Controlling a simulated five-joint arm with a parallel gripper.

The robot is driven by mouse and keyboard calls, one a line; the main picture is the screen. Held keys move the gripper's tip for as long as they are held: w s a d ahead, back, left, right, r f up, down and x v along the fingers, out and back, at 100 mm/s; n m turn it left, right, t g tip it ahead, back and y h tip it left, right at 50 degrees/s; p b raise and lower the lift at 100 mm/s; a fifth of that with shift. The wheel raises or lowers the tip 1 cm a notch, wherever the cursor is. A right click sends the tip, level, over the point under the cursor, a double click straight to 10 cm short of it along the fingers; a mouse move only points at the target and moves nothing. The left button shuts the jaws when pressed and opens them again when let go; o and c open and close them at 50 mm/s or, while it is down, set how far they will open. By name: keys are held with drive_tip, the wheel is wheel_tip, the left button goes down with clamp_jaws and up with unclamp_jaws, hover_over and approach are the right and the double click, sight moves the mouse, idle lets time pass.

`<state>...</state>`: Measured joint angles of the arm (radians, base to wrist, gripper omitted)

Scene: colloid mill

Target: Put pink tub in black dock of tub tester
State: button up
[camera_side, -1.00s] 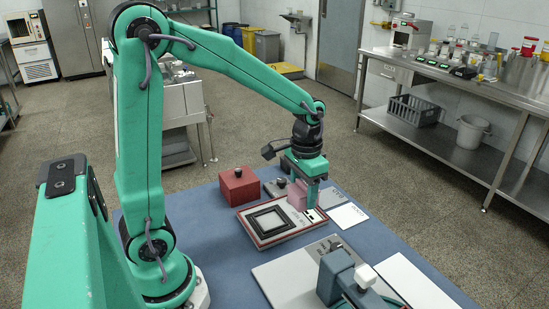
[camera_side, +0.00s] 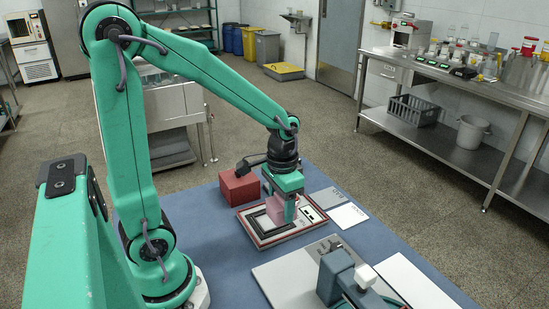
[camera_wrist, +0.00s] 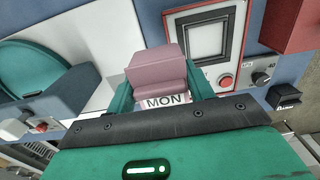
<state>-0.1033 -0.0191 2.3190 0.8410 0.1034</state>
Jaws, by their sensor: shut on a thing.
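My gripper (camera_side: 284,208) is shut on the pink tub (camera_side: 274,209), which also shows between the fingers in the wrist view (camera_wrist: 157,70). The tub tester (camera_side: 262,240) is a pale, flat device with a red border. Its black square dock (camera_side: 268,231) frames a pale centre. In the side view the tub covers the dock's back right part. In the wrist view the dock (camera_wrist: 230,28) shows up and right of the tub, with a red button (camera_wrist: 225,82) near its corner. I cannot tell the tub's exact height above the tester.
A red box (camera_side: 239,187) with a dark knob stands behind the tester. White cards (camera_side: 348,215) lie to its right. The blue mat (camera_side: 195,215) is clear on the left.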

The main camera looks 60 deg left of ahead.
drive_tip(key=a+f, duration=0.1)
drive_tip(key=a, duration=0.2)
drive_tip(key=w+a+f, duration=0.1)
drive_tip(key=a+f, duration=0.1)
drive_tip(key=a, duration=0.1)
drive_tip(key=a+f, duration=0.2)
drive_tip(key=a, duration=0.1)
drive_tip(key=shift+w+f, duration=0.25)
drive_tip(key=shift+w, duration=0.05)
drive_tip(key=shift+f, duration=2)
drive_tip(key=shift+f, duration=0.1)
drive_tip(key=o, duration=1)
wheel_tip(320, 180, up, 12)
drive_tip(key=shift+r, duration=0.15)
drive_tip(key=shift+d, duration=0.1)
